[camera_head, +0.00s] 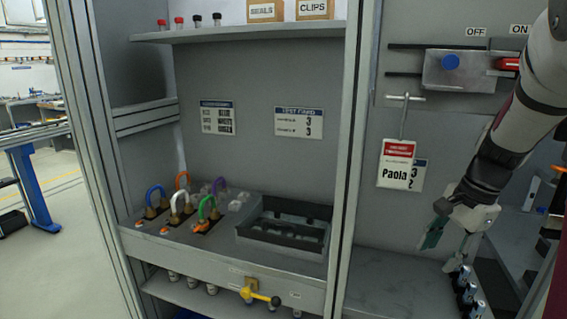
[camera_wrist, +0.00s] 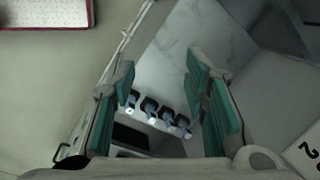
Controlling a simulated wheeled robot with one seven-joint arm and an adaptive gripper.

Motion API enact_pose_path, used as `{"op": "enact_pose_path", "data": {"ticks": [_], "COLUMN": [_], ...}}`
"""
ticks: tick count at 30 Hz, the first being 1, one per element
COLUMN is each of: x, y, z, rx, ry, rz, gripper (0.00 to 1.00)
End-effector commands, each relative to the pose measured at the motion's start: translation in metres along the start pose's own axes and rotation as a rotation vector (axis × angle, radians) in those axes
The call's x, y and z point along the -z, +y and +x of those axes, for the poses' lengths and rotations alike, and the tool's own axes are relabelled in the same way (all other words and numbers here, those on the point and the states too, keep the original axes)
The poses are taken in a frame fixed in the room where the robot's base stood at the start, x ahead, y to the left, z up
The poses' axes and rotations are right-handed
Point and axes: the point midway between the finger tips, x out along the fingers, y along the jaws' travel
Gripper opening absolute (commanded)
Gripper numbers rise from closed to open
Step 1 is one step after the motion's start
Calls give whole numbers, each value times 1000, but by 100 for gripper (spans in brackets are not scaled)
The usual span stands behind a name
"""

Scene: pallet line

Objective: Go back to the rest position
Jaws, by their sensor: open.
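My gripper (camera_head: 447,244) is at the right of the head view, in front of the right-hand bay and below the hanging red and white tag (camera_head: 396,164). Its jaws are open, with green pads. In the wrist view my gripper (camera_wrist: 160,78) shows its two fingers wide apart with nothing between the pads. Several small dark cylinders with pale tops (camera_head: 466,287) stand in a row below it. They also show beyond the fingertips in the wrist view (camera_wrist: 150,106), apart from the fingers.
A grey frame post (camera_head: 351,130) divides the bays. The left bay holds a black tray (camera_head: 285,225) and coloured padlock-like loops (camera_head: 205,207). A yellow valve handle (camera_head: 258,294) sits on its front edge. A grey switch box (camera_head: 462,72) with a bar is above my gripper.

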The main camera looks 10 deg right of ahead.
Motion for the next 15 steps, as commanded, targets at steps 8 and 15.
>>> {"op": "enact_pose_path", "data": {"ticks": [8, 15], "x": [-107, -187], "y": [4, 36], "z": [-41, -68], "rx": [95, 150], "ry": [5, 105], "rz": [-498, -970], "gripper": [41, 41]}}
